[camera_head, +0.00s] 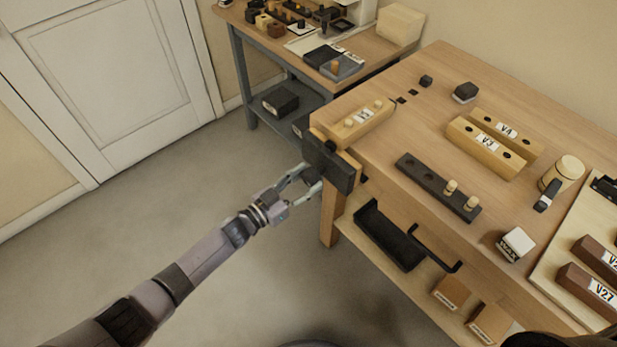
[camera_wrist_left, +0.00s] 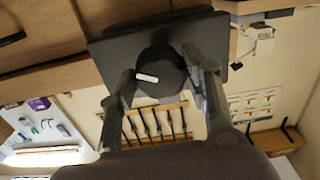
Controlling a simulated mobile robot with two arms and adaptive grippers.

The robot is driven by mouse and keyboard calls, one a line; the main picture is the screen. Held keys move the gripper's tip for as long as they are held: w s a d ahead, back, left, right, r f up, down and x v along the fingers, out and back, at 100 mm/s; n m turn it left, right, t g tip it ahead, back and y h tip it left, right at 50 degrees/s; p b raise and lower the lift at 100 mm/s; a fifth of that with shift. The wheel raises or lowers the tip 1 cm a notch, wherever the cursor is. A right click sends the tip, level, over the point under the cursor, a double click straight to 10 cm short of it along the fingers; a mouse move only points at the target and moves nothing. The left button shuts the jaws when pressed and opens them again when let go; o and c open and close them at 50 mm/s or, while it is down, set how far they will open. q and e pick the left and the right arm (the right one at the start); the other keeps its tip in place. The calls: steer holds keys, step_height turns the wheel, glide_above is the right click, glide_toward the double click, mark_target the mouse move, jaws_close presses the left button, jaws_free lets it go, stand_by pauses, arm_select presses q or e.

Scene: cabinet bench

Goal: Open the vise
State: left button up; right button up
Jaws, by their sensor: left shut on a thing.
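The vise (camera_head: 332,166) is mounted at the near left corner of the bench, with a dark outer jaw plate. In the left wrist view its dark plate (camera_wrist_left: 108,52) fills the upper middle, with a round black knob (camera_wrist_left: 163,80) bearing a white mark in front. My left gripper (camera_head: 302,184) reaches in from the left and is shut on the knob, one finger on each side. In the head view the gripper partly hides the knob. How wide the jaw gap is cannot be told. My right gripper is not in view.
A pale labelled block with pegs (camera_head: 362,119) lies just behind the vise. On the bench top (camera_head: 410,140) are a dark strip with pegs (camera_head: 437,187), wooden blocks (camera_head: 485,147) and a mallet (camera_head: 562,172). A shelf with a black tray (camera_head: 388,235) is below. Floor on the left is clear.

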arm_select(q)
steer(key=shift+r+n+p, duration=0.15)
steer(key=shift+n+p, duration=0.2)
steer(key=shift+n, duration=0.55)
steer(key=shift+a+n, duration=0.1)
steer(key=shift+n, duration=1)
steer(key=o, duration=1)
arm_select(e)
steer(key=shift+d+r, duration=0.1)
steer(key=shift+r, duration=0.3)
arm_select(q)
steer(key=shift+p+v, duration=0.65)
steer(key=shift+v, duration=0.5)
steer(key=shift+p+v, duration=0.75)
steer(key=shift+v, duration=1.6)
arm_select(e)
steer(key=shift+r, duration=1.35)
